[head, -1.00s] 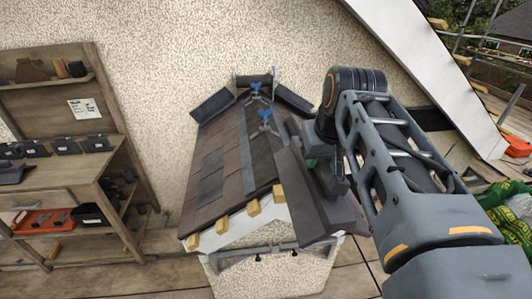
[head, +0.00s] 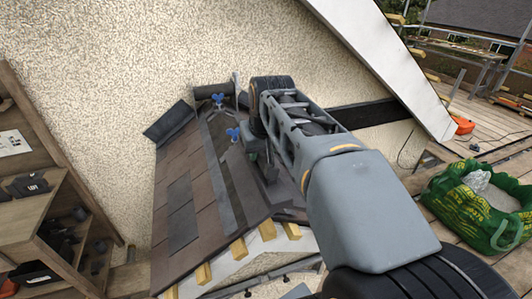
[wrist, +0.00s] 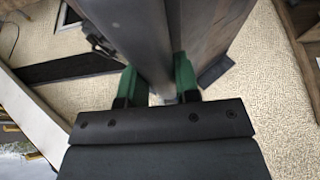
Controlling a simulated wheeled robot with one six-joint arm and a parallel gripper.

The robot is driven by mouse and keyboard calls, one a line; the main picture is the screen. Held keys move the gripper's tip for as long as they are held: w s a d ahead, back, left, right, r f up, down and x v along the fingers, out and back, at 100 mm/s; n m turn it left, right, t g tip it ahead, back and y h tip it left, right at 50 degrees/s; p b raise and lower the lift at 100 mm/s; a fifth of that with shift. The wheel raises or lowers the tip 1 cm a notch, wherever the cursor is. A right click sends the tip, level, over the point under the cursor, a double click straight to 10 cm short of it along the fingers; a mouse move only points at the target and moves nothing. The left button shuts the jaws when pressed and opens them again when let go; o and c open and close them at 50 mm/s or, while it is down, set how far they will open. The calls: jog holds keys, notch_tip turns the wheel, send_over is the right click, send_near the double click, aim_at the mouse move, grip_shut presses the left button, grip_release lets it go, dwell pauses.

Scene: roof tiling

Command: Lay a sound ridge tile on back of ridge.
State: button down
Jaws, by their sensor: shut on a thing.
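The small model roof (head: 178,190) stands against the rendered wall, with brown slates and yellow batten ends at its front. Its ridge line (head: 222,172) runs from front to back. My gripper (head: 262,165) is over the right side of the ridge, partly hidden by my arm. In the wrist view its green fingers (wrist: 155,80) are shut on a long dark grey ridge tile (wrist: 143,38). In the head view most of this tile is hidden behind my arm. I cannot tell whether it touches the roof.
A dark raised piece (head: 168,122) is at the roof's back left. A wooden shelf unit (head: 40,215) with dark tiles is at the left. A green bag (head: 478,205) lies on the boards at the right.

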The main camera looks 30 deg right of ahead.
aim_at(248, 165)
jog(key=w+f, duration=0.1)
jog(key=w, duration=0.1)
jog(key=w+f, duration=0.2)
jog(key=w+f+p, duration=0.1)
jog(key=w+f, duration=0.1)
jog(key=shift+w+d+f, duration=0.1)
jog(key=shift+w+f, duration=0.15)
jog(key=shift+w, duration=0.1)
jog(key=shift+w+f, duration=0.5)
jog(key=shift+f, duration=0.15)
jog(key=shift+x, duration=1.05)
jog(key=shift+s+f, duration=0.2)
jog(key=shift+f, duration=0.5)
jog(key=shift+f, duration=0.1)
jog(key=c, duration=1.3)
grip_release()
jog(key=shift+s+f, duration=0.1)
jog(key=shift+f, duration=0.1)
jog(key=o, duration=0.5)
jog(key=shift+c, duration=0.2)
jog(key=shift+r, duration=0.1)
